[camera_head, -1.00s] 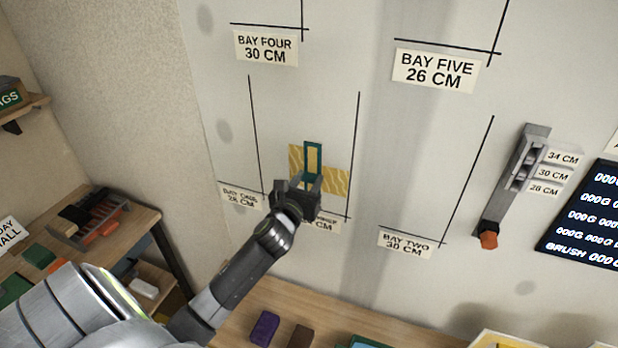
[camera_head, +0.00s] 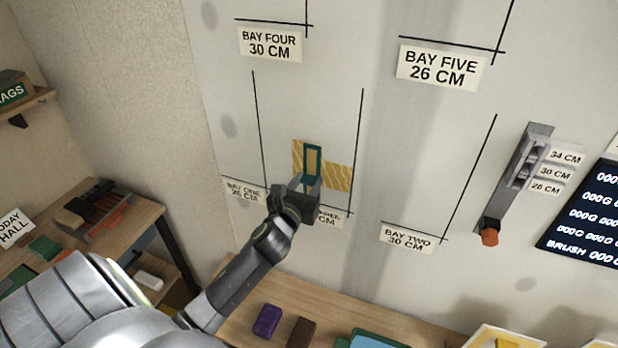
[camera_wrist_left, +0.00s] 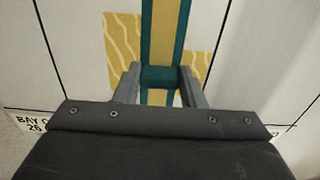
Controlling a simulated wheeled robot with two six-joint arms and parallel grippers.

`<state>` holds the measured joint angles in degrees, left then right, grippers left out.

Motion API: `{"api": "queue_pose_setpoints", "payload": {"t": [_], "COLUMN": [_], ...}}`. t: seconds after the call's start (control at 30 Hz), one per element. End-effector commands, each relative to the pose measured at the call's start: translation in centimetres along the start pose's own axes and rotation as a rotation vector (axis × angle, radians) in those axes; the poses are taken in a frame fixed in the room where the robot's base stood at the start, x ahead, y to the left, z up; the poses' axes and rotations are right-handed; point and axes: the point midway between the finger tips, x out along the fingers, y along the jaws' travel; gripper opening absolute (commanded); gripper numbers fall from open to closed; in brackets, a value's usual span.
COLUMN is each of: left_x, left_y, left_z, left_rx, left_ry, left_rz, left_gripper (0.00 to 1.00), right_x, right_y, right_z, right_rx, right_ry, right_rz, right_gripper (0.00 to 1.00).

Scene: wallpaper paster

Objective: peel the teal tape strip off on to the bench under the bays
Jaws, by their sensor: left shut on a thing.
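In the left wrist view the strip (camera_wrist_left: 162,76) runs up between the fingers, with a teal crossband at finger height. My left gripper (camera_head: 307,184) is at the strip's lower end, shut on it. Whether the strip's lower end is off the wall cannot be told. The bench (camera_head: 245,280) below the bays is partly hidden by my left arm. My right gripper is not in view.
A purple block (camera_head: 267,321) and a brown block (camera_head: 301,332) lie on the bench, with a blue-topped item (camera_head: 378,339) to their right. A side table (camera_head: 140,222) with a tool tray stands at left.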

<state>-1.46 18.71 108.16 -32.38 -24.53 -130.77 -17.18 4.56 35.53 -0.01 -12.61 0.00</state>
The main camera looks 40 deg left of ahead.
Motion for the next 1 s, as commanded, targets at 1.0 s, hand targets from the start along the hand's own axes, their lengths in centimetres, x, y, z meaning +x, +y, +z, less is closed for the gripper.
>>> {"api": "queue_pose_setpoints", "payload": {"t": [1.0], "left_x": [-5.3], "left_y": [0.0], "left_z": [0.0], "left_rx": [0.001], "left_ry": [0.0], "left_rz": [0.0], "left_gripper": [0.15], "right_x": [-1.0], "right_y": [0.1], "right_z": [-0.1], "right_rx": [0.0], "right_ry": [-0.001], "right_rz": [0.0], "right_gripper": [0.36]}}
